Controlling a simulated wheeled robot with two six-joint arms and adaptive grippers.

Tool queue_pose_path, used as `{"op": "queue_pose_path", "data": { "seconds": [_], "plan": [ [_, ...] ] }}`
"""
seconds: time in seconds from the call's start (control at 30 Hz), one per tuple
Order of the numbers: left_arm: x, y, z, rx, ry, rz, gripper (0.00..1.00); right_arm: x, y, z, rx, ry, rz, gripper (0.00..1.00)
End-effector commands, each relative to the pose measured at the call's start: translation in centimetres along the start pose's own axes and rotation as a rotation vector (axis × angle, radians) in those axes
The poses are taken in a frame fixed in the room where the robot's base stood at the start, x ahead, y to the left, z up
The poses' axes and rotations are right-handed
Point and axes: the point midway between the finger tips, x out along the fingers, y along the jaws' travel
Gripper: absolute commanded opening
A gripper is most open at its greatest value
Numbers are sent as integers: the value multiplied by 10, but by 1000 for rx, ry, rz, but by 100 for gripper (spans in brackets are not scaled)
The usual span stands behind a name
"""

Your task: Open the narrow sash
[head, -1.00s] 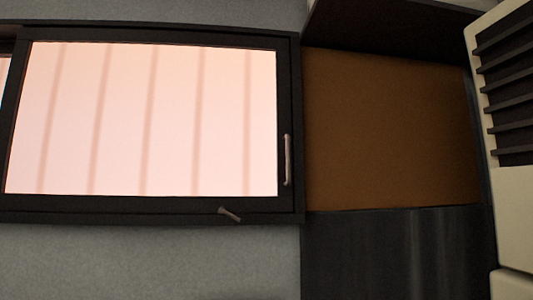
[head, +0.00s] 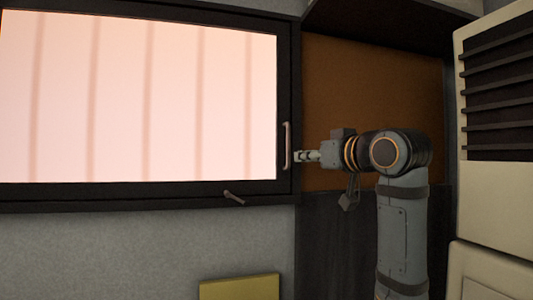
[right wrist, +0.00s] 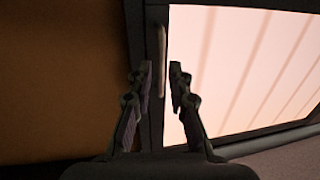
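The sash (head: 140,100) is a dark-framed window with a bright pink pane, on the wall at the left of the head view. It looks shut in its frame. A pale vertical handle (head: 287,146) sits on its right stile, and a small lever (head: 234,197) sits on the bottom rail. My right gripper (head: 300,156) is just right of the vertical handle, pointing left at it. In the right wrist view the right gripper (right wrist: 161,78) is open, with the handle (right wrist: 161,60) ahead between the fingertips. I cannot tell whether they touch it. My left gripper is not in view.
A brown-backed recess (head: 370,85) with dark panels lies right of the window, behind my right arm. A cream unit with dark louvres (head: 498,110) stands at the far right. A yellow block (head: 240,287) shows at the bottom.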

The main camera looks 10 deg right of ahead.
Motion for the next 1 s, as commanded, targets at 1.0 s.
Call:
{"op": "queue_pose_path", "data": {
  "seconds": [1.0],
  "plan": [
    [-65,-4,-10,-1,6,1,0,80,-9,-38,-18,48,-11,19]
  ]
}}
